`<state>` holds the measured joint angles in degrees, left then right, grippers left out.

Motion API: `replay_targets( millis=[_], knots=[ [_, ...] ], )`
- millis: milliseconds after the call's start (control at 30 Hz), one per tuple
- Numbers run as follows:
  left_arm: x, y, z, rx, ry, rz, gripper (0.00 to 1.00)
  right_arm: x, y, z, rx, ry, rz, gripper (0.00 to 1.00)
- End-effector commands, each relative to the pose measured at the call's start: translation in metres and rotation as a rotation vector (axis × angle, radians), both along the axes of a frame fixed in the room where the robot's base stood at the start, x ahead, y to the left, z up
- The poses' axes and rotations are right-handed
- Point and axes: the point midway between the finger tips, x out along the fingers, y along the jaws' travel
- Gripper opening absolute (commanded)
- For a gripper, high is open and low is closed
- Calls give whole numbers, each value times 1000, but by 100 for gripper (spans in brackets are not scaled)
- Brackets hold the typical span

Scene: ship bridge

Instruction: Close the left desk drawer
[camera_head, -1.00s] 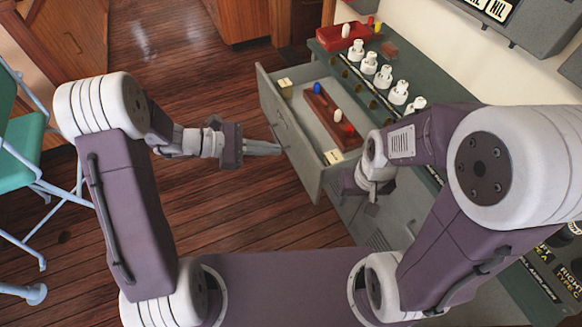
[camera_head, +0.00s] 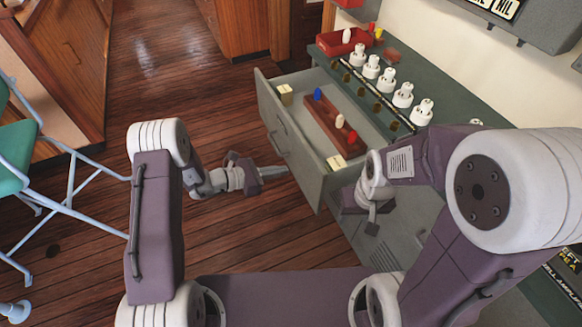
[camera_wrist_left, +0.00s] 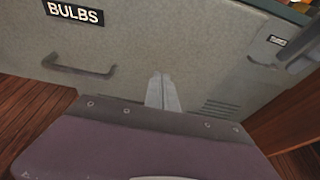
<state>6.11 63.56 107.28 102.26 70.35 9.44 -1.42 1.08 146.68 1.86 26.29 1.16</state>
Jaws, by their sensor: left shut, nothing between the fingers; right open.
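The left desk drawer (camera_head: 294,158) is grey and stands pulled out from the desk, its open top showing. In the left wrist view its front (camera_wrist_left: 130,60) carries a BULBS label (camera_wrist_left: 75,12) and a dark bar handle (camera_wrist_left: 78,68). My left gripper (camera_head: 286,169) is shut and empty at the drawer front, toward its near end. In the wrist view its fingertips (camera_wrist_left: 162,78) point at the front, right of the handle; I cannot tell whether they touch. My right gripper (camera_head: 372,226) is open beside the drawer's near side, over the desk's front.
The drawer holds a brown rack (camera_head: 331,124) with coloured bulbs and small cream boxes (camera_head: 285,95). The desk top (camera_head: 445,110) carries several white bulbs and a red tray (camera_head: 343,42). A green chair (camera_head: 15,150) stands left. The wooden floor (camera_head: 190,90) between is clear.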

Motion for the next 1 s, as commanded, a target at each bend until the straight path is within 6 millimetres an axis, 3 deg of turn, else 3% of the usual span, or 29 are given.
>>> replay_targets(
  millis=[200, 767, 1000],
  knots=[
    [11, -30, 0, 0, -2, -3, 0, 0, 0, 1, 0, 0, 0, 46],
    [16, -40, 0, 1, -1, -2, 0, 0, 0, 0, 0, 0, 0, 46],
    [25, -68, -2, 0, -5, -6, 0, 0, 0, -12, 0, 0, 0, 46]
  ],
)
